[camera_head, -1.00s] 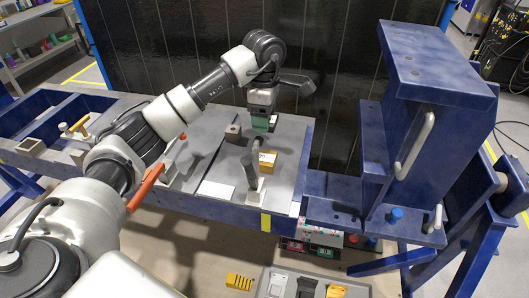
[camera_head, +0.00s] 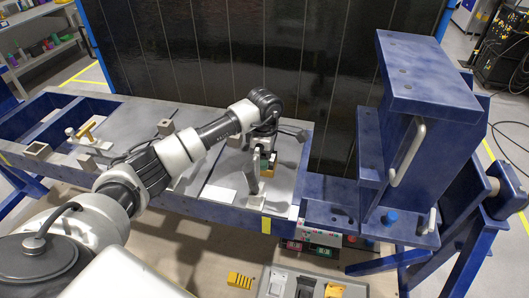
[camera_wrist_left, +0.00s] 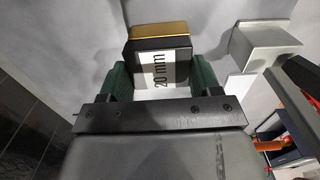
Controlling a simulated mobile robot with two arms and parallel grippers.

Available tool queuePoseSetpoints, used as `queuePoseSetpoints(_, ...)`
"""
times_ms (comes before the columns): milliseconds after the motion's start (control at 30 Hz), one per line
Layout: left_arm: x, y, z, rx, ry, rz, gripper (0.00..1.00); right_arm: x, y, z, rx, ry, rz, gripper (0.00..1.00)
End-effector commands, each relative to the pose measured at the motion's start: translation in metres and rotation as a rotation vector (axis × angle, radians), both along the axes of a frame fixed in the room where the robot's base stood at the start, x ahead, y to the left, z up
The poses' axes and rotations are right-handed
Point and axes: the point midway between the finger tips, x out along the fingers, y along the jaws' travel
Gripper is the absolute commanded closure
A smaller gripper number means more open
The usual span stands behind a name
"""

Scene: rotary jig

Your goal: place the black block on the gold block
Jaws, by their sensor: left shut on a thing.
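The black block (camera_wrist_left: 158,46) has a white "20 mm" label and sits between the green fingertips of my left gripper (camera_wrist_left: 161,74), which is shut on it. The gold block (camera_wrist_left: 158,29) shows just beyond the black block in the left wrist view, lined up with it. The two look touching or very close; I cannot tell which. In the head view my left gripper (camera_head: 266,164) is low over the table, behind an upright grey handle, and its wrist hides most of both blocks. My right gripper is not in view.
The upright grey handle (camera_head: 252,170) stands close to my left gripper. A grey square block (camera_head: 166,127) and a hollow square part (camera_head: 37,151) are farther left. The big blue jig (camera_head: 425,110) stands at right. A white plate (camera_head: 218,194) lies flat nearby.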

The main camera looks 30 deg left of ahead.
Motion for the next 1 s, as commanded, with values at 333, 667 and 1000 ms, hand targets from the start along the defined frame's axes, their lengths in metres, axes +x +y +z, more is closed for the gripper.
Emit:
queuePoseSetpoints(333, 0.0, 0.0, -0.002, 0.0, 0.001, 0.0, 0.17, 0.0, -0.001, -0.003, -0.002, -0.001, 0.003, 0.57)
queuePoseSetpoints(667, 0.0, 0.0, -0.001, 0.0, 0.001, 0.0, 0.11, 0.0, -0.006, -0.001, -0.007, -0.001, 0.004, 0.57)
queuePoseSetpoints(1000, 0.001, 0.0, 0.049, 0.001, -0.006, 0.0, 0.11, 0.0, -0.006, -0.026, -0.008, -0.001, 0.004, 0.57)
